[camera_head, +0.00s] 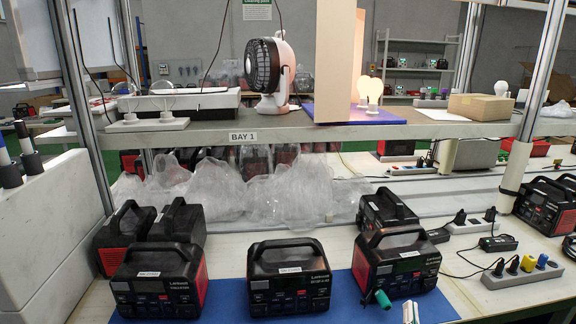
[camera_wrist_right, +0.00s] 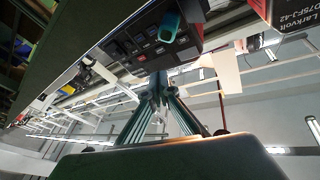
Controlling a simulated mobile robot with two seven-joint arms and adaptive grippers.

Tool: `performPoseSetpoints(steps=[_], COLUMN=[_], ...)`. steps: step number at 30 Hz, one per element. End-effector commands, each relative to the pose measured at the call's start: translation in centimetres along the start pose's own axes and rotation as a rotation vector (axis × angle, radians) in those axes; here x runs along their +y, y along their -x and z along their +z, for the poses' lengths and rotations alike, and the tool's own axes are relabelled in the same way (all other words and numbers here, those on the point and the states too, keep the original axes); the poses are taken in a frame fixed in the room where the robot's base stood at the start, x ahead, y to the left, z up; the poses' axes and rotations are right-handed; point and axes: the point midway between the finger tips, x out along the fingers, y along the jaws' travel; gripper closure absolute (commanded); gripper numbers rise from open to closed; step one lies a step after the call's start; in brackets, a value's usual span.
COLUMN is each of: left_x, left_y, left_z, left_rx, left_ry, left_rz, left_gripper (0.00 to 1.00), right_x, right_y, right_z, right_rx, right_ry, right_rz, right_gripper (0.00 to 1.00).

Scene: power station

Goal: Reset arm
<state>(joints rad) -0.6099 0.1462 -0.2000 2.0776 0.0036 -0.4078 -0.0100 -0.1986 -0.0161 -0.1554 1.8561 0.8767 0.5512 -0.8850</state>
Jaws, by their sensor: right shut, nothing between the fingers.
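Three black and red power stations stand in a front row on the blue mat (camera_head: 232,304): a left one (camera_head: 158,280), a middle one (camera_head: 288,278) and a right one (camera_head: 396,262). A teal plug (camera_head: 383,299) sticks out of the front panel of the right one. In the right wrist view the teal plug (camera_wrist_right: 170,26) shows at that station's panel (camera_wrist_right: 150,40). My right gripper (camera_head: 410,309) just enters at the bottom edge, in front of the right station. Its fingers (camera_wrist_right: 158,82) are together and empty, apart from the plug. My left gripper is out of view.
More power stations (camera_head: 178,222) stand behind the front row. A shelf (camera_head: 300,132) above holds a fan (camera_head: 270,72), lit bulbs (camera_head: 370,88) and a cardboard box (camera_head: 481,106). A power strip (camera_head: 521,272) with plugs lies at right. Clear wrapped bags (camera_head: 215,190) lie behind.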

Motion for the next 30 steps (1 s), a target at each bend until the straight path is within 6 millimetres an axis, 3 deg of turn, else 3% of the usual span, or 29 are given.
performPoseSetpoints(steps=[3, 6, 10, 15, 20, 30], left_x=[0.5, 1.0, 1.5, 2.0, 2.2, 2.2], left_y=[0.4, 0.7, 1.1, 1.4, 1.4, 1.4], left_z=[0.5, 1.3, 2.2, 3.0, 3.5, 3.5], left_rx=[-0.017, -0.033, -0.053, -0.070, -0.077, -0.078], left_ry=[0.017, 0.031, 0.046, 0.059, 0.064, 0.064], left_rz=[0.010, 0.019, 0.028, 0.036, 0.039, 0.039], left_gripper=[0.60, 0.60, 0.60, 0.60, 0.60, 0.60], right_x=[-3.2, -3.9, -2.2, 1.2, 3.1, 3.3], right_y=[5.7, 11.2, 18.3, 25.0, 27.6, 27.8], right_z=[4.1, 8.2, 12.6, 15.4, 16.1, 16.3], right_rx=[-0.189, -0.377, -0.612, -0.825, -0.908, -0.916], right_ry=[0.141, 0.248, 0.380, 0.512, 0.571, 0.576], right_rz=[-0.222, -0.347, -0.427, -0.443, -0.432, -0.429], right_gripper=[1.00, 1.00, 1.00, 1.00, 1.00, 1.00])
